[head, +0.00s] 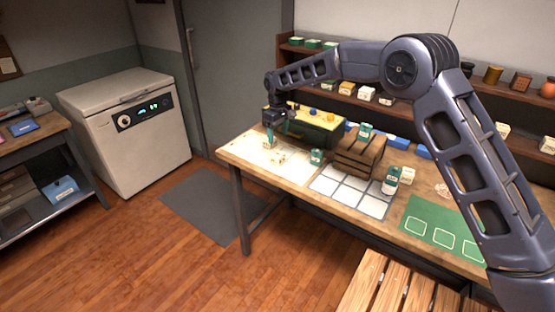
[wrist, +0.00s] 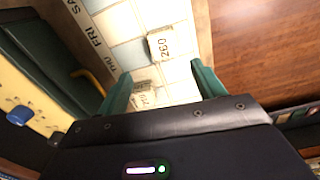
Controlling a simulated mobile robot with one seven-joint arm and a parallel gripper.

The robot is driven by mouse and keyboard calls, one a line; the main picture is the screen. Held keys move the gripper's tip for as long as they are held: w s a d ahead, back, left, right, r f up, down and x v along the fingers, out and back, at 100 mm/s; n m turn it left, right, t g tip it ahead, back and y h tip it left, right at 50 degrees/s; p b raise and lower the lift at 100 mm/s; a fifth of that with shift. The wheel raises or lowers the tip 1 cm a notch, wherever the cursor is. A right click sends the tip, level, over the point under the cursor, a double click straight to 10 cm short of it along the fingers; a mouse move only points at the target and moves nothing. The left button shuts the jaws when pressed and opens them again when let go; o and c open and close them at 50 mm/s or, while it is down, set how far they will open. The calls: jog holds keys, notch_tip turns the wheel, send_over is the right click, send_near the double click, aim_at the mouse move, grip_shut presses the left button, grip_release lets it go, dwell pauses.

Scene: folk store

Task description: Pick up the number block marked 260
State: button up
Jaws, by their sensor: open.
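The number block marked 260 (wrist: 160,44) is a small cream block on a pale grid sheet with day names (wrist: 118,22). It sits ahead of my gripper (wrist: 160,85), between the lines of the two green fingers, and is apart from them. My gripper is open and empty. A second cream block (wrist: 145,92) lies closer, near the left finger, its marking only partly readable. In the head view my gripper (head: 272,138) points down over the left end of the table, above the sheet (head: 290,170); the small blocks there are too small to read.
A dark green case with a yellow top (head: 318,120) stands close behind my gripper. A wooden crate (head: 360,155) and green-and-white containers (head: 316,157) stand to the right. A white grid sheet (head: 350,191) and green mat (head: 443,226) lie on the table (head: 240,152). Its left edge is close.

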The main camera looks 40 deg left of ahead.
aim_at(277, 154)
jog(key=shift+s+a+f, duration=0.1)
jog(key=shift+a+f, duration=0.05)
jog(key=shift+f, duration=0.15)
notch_tip(277, 154, down, 5)
jog(key=shift+f, duration=0.15)
jog(key=shift+s+d+f, duration=0.15)
jog(key=shift+f, duration=1.15)
jog(key=shift+s+d+f, duration=0.1)
jog(key=shift+d+f, duration=0.05)
jog(key=shift+f, duration=1.1)
jog(key=c, duration=1.1)
jog(key=shift+o, duration=0.2)
jog(key=shift+r, duration=0.1)
